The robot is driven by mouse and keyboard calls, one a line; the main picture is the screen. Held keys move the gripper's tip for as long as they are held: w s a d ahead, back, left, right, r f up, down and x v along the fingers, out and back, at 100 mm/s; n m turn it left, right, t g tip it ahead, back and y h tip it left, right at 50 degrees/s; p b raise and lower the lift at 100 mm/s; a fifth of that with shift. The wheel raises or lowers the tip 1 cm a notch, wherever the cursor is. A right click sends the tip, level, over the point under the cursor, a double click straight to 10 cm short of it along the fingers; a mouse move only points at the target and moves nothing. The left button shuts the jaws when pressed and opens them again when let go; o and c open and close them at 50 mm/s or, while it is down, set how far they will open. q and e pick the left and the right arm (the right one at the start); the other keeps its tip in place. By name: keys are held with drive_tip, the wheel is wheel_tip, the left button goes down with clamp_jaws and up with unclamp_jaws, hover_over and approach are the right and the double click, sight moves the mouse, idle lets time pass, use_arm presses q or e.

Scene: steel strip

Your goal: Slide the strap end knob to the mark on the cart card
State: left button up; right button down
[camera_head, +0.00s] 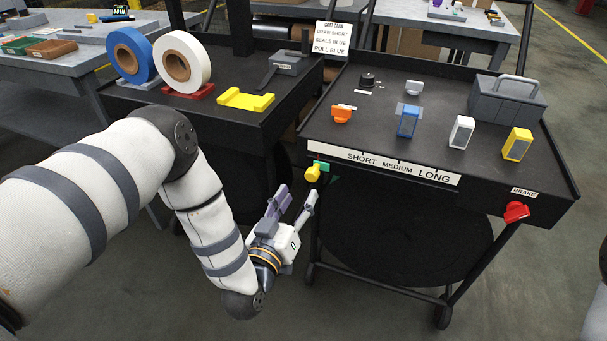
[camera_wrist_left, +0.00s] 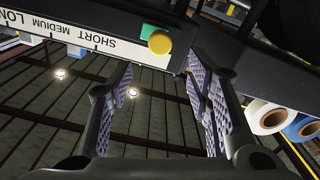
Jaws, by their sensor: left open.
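The yellow strap end knob (camera_head: 313,172) sits at the left end of the white scale strip (camera_head: 385,166) on the cart's front edge, beside a green piece (camera_head: 322,164). The strip reads SHORT, MEDIUM, LONG from left to right. The cart card (camera_head: 332,38) stands at the back and reads DRAW SHORT, SEALS BLUE, ROLL BLUE. My left gripper (camera_head: 295,194) is open and empty, just below the knob and apart from it. In the left wrist view the knob (camera_wrist_left: 160,42) shows beyond the open fingers (camera_wrist_left: 160,85). My right gripper is not in view.
Orange, blue, white and yellow seals stand on the cart top (camera_head: 385,130), with a grey toolbox (camera_head: 508,100) at the right. A red brake knob (camera_head: 516,212) is on the front right. The left cart holds a blue roll (camera_head: 120,52) and a white roll (camera_head: 197,55).

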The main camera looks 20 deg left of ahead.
sight(310, 176)
use_arm(q)
drive_tip(key=w+b, duration=0.1)
drive_tip(key=w, duration=0.8)
drive_tip(key=shift+w+d+f, duration=0.1)
drive_tip(key=shift+w+d, duration=0.05)
drive_tip(key=shift+w, duration=0.1)
drive_tip(key=shift+c, duration=0.5)
clamp_jaws()
